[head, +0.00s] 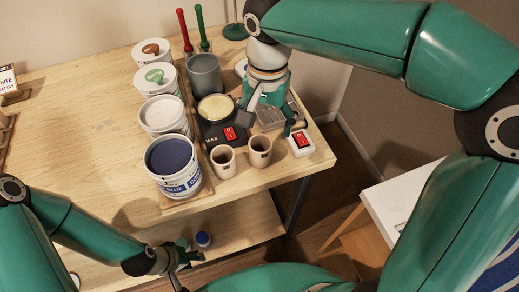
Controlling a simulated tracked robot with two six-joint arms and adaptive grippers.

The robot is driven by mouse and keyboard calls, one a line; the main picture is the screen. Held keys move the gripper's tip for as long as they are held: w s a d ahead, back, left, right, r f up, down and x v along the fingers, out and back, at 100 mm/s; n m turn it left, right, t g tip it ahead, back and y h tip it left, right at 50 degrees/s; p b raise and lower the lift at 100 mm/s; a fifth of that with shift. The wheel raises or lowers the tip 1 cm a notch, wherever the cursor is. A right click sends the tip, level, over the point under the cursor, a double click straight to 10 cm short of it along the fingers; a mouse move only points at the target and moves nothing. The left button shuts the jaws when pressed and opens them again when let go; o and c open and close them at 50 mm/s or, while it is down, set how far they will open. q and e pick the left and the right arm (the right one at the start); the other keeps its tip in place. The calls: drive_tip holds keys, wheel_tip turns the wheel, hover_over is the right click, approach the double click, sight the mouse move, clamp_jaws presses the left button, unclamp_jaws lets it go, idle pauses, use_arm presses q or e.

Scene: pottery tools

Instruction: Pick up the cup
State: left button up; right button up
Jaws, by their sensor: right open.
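Two beige cups with dark insides stand upright near the table's front edge in the head view, a left cup (223,162) and a right cup (260,151). My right gripper (271,113) points down just behind and above the right cup. It is open, with nothing seen between its fingers, and looks apart from the cup. My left gripper (181,258) is low in front of the table's front edge, far from both cups. Its fingers are too small and dark to tell whether they are open or shut.
A dark device with a round pale top (216,106) and a red switch stands behind the cups. A white box with a red switch (301,142) is at their right. Several buckets, one holding blue glaze (170,156), line the left. The table's left part (75,120) is clear.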

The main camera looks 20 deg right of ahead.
sight(260, 153)
wheel_tip(260, 153, down, 7)
drive_tip(key=shift+w+a+r, duration=0.1)
drive_tip(key=shift+w+a+f+p, duration=0.15)
drive_tip(key=shift+f+p, duration=0.05)
drive_tip(key=shift+f, duration=1.15)
drive_tip(key=shift+w+a+f+p, duration=0.1)
drive_tip(key=shift+a+f+p, duration=0.1)
drive_tip(key=shift+f, duration=1.1)
drive_tip(key=c, duration=1.3)
drive_tip(key=shift+r, duration=0.15)
